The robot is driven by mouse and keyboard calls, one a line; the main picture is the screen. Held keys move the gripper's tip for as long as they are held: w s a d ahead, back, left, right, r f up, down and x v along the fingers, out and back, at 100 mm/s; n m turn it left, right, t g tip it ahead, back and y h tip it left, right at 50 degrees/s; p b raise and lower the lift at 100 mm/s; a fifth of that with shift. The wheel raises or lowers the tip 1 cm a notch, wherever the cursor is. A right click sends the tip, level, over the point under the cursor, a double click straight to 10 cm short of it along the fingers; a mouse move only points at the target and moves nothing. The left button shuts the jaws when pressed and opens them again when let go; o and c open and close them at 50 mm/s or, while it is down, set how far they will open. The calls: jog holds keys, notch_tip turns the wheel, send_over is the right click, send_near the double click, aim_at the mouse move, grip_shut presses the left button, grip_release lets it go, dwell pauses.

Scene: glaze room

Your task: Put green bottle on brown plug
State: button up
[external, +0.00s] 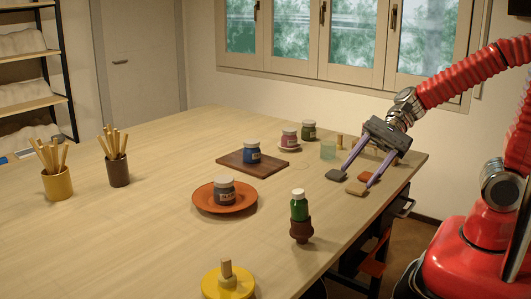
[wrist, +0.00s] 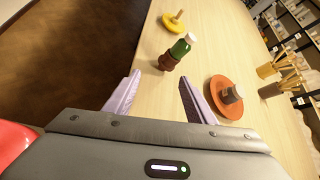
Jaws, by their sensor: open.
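The green bottle (external: 299,207), with a white cap, stands upright on top of the brown plug (external: 301,231), near the table's right-hand edge. In the wrist view the green bottle (wrist: 180,48) and the brown plug (wrist: 167,63) also show together, beyond the fingertips. Whether the bottle rests on the plug or sits a little inside its top, I cannot tell. My gripper (external: 346,181) is open and empty, above the table to the right of and behind the bottle, apart from it. Its two pale purple fingers are spread in the wrist view (wrist: 160,81).
An orange plate (external: 204,205) holds a grey jar. A yellow disc (external: 211,290) with a wooden peg lies in front. A brown board (external: 233,163) bears a blue jar. Two stick-filled cups stand left.

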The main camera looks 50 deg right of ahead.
jog(key=s+d+n+t+h, duration=0.1)
jog(key=d+n+h, duration=0.4)
jog(key=d, duration=0.8)
jog(key=s+d+r+n+t+h, duration=0.1)
jog(key=s+d+n+h, duration=0.3)
jog(key=d+n, duration=0.6)
jog(key=d+t+h, duration=0.1)
jog(key=d+h, duration=0.1)
jog(key=d, duration=0.2)
jog(key=shift+n, duration=0.3)
